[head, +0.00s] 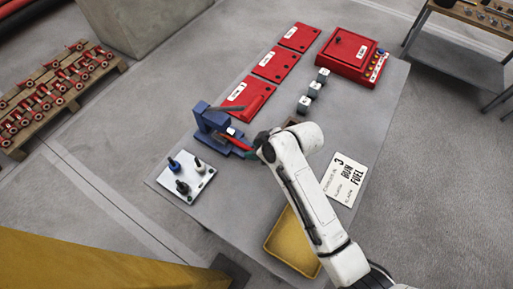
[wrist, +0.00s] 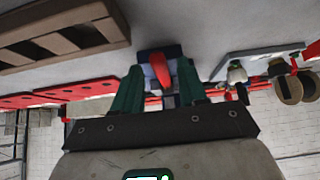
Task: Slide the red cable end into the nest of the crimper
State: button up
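The blue crimper (head: 212,122) stands at the left edge of the grey table, with a dark lever on top. The red cable end (head: 240,143) reaches from my gripper (head: 249,153) towards the crimper's near side. In the wrist view the red cable end (wrist: 159,68) lies between the green fingers of my gripper (wrist: 160,66). The crimper (wrist: 149,53) is straight ahead, behind it. My gripper appears shut on the red cable end; the contact itself is not clear. The nest is hidden, so I cannot tell whether the end is inside it.
Red panels (head: 248,97) lie behind, with small grey blocks (head: 309,97) and a red control box (head: 347,54). A yellow tray (head: 291,243) and paper sheet (head: 344,178) are nearer me.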

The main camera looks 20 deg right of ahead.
jog(key=shift+o, duration=0.4)
jog(key=v, duration=1)
jog(key=shift+s+d+r+b, duration=0.15)
jog(key=shift+s+r+b, duration=0.05)
jog(key=shift+r+b, duration=0.1)
